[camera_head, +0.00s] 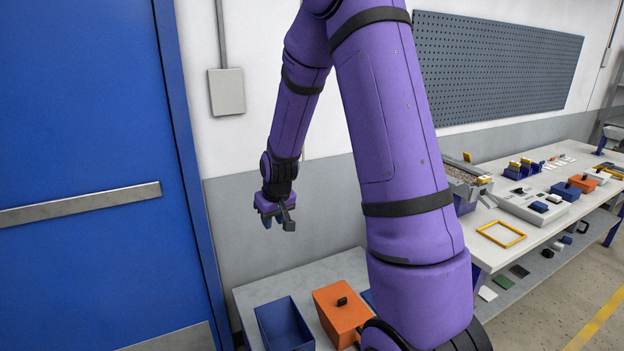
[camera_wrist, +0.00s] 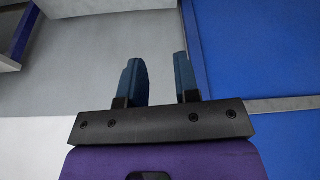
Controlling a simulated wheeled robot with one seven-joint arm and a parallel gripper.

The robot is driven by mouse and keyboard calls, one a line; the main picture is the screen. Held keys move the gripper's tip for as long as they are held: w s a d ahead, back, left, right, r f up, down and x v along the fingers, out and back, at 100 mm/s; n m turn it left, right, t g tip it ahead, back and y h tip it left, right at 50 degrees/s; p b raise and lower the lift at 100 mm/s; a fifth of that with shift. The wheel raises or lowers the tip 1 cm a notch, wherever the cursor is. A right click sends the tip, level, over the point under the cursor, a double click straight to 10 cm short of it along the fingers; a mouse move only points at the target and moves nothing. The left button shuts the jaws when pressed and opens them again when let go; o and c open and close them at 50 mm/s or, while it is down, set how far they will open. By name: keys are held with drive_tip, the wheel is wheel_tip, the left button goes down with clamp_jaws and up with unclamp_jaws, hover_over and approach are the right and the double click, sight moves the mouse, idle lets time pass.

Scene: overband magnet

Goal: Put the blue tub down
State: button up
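A dark blue open tub (camera_head: 283,327) stands upright on the low grey bench at the bottom of the head view. It looks empty, and its lower end is cut off by the picture edge. My gripper (camera_head: 278,220) is in the air above and behind the tub, near the wall, apart from it. In the wrist view my gripper (camera_wrist: 160,85) has its two blue fingers spread with a clear gap, and only wall shows between them. The tub cannot be made out in the wrist view.
An orange box (camera_head: 340,308) with a black knob stands beside the tub on the low bench (camera_head: 262,289). A blue door (camera_head: 80,120) with a metal bar is on the left. A long white table (camera_head: 500,262) with several parts and a yellow frame (camera_head: 501,234) is on the right.

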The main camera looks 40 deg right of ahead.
drive_tip(key=s+a+r+n+t, duration=0.1)
drive_tip(key=s+a+r, duration=0.4)
drive_tip(key=r, duration=0.4)
drive_tip(key=s+a+r, duration=0.3)
drive_tip(key=s+r, duration=0.4)
drive_tip(key=r, duration=0.2)
drive_tip(key=s+a+r, duration=0.2)
drive_tip(key=s+r, duration=0.1)
drive_tip(key=s, duration=0.5)
drive_tip(key=s+a+r, duration=0.2)
drive_tip(key=s+r, duration=0.2)
drive_tip(key=s, duration=0.4)
drive_tip(key=shift+s+n+t+y, duration=0.2)
drive_tip(key=shift+n+t+y, duration=0.1)
drive_tip(key=shift+t, duration=0.1)
